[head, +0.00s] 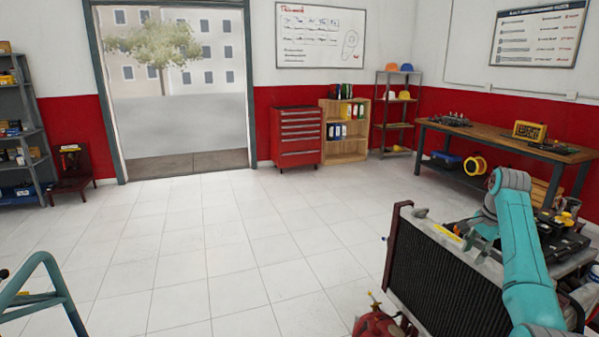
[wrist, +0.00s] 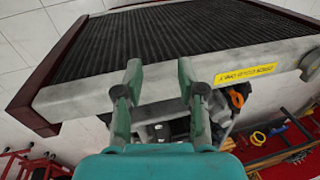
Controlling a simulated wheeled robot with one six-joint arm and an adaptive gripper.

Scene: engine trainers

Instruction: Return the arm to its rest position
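My teal arm (head: 522,255) rises at the right of the head view and bends over the engine trainer. My gripper (head: 478,234) is at its end, above the trainer's top behind the radiator, and is small there. In the wrist view my gripper (wrist: 159,72) has its two fingers apart with nothing between them. The radiator (wrist: 190,35) lies just beyond the fingertips, with its pale top tank and a yellow label (wrist: 245,74). I cannot tell whether the fingers touch it.
The radiator (head: 440,285) has a dark core and a reddish side frame. A red tool cabinet (head: 297,137), a wooden shelf (head: 346,148) and a workbench (head: 500,137) stand at the back. The white tiled floor (head: 210,235) is clear in the middle. A teal tubular frame (head: 55,285) stands at the lower left.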

